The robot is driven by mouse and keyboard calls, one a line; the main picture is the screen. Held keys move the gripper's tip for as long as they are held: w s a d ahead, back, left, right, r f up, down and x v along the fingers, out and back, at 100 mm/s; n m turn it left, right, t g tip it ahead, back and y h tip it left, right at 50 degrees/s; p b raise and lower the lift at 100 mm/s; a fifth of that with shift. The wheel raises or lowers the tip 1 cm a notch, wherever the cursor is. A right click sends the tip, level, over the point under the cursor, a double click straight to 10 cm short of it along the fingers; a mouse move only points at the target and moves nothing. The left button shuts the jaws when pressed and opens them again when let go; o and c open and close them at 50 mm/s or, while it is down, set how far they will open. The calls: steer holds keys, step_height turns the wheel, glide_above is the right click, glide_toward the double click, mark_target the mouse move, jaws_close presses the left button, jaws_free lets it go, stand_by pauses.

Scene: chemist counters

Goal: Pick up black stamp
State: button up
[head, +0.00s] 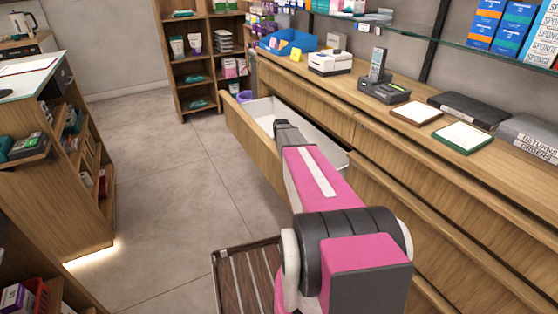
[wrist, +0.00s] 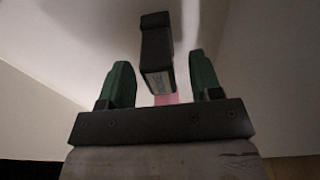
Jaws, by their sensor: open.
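The black stamp (wrist: 157,45) shows in the wrist view as a dark block with a pale label on its near end. It lies in the white drawer (wrist: 60,62), in line with the gap between my green fingertips. My gripper (wrist: 159,78) is open, with one finger to each side of the stamp's near end; I cannot tell whether either finger touches it. A pink patch shows just below the label. In the head view my arm reaches into the open drawer (head: 262,108), and the stamp and fingertips are hidden.
A shelf unit (head: 163,35) stands behind. The floor (head: 165,170) at left is clear.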

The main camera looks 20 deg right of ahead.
steer(key=shift+c, duration=0.3)
steer(key=c, duration=0.9)
steer(key=shift+c, duration=0.2)
step_height(320, 180, up, 10)
steer(key=shift+r, duration=0.1)
steer(key=shift+o, duration=0.3)
